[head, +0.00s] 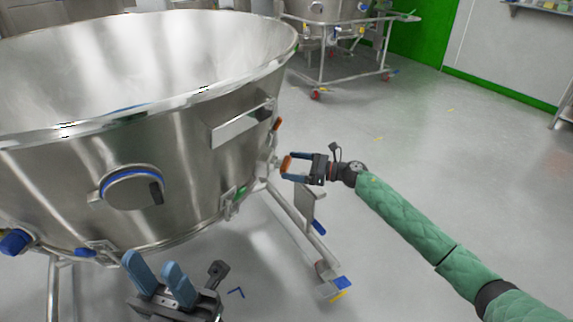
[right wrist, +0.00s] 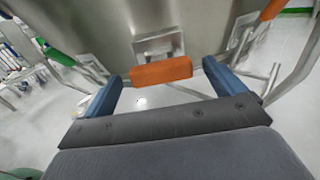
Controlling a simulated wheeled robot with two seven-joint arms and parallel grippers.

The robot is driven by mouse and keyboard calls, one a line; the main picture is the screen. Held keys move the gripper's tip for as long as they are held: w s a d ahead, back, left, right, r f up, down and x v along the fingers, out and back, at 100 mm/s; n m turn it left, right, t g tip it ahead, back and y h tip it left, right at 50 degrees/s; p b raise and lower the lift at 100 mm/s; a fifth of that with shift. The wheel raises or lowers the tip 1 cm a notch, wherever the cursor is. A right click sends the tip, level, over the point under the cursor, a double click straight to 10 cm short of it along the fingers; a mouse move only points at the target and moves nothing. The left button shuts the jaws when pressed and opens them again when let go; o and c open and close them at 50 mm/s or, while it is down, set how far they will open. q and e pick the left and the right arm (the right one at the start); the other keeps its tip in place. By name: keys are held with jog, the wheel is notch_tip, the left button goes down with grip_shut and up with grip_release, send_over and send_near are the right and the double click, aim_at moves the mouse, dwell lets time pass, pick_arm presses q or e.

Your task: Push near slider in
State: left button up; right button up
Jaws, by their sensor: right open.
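A steel bowl (head: 60,165) fills the left of the head view. An orange slider tab (head: 286,164) sticks out from its right side, and it also shows in the right wrist view (right wrist: 162,71) in front of a metal bracket. My right gripper (head: 290,170) is open at this tab. In the right wrist view its blue fingers (right wrist: 160,85) stand to either side of the tab, which lies about level with the fingertips; I cannot tell whether they touch. A second orange tab (head: 278,124) sits farther back on the bowl. My left gripper (head: 156,268) is open and empty below the bowl's front.
The bowl stands on a tubular frame with a leg (head: 305,225) ending in a caster (head: 335,288) below my right gripper. A round port (head: 132,188) is on the bowl's front. Another wheeled vessel (head: 330,15) stands behind. The floor to the right is clear.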

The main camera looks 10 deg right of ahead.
aim_at(289, 165)
jog(key=v, duration=0.3)
jog(key=shift+s+d, duration=0.15)
jog(key=shift+d, duration=0.2)
jog(key=shift+s+d, duration=0.1)
jog(key=shift+d, duration=0.1)
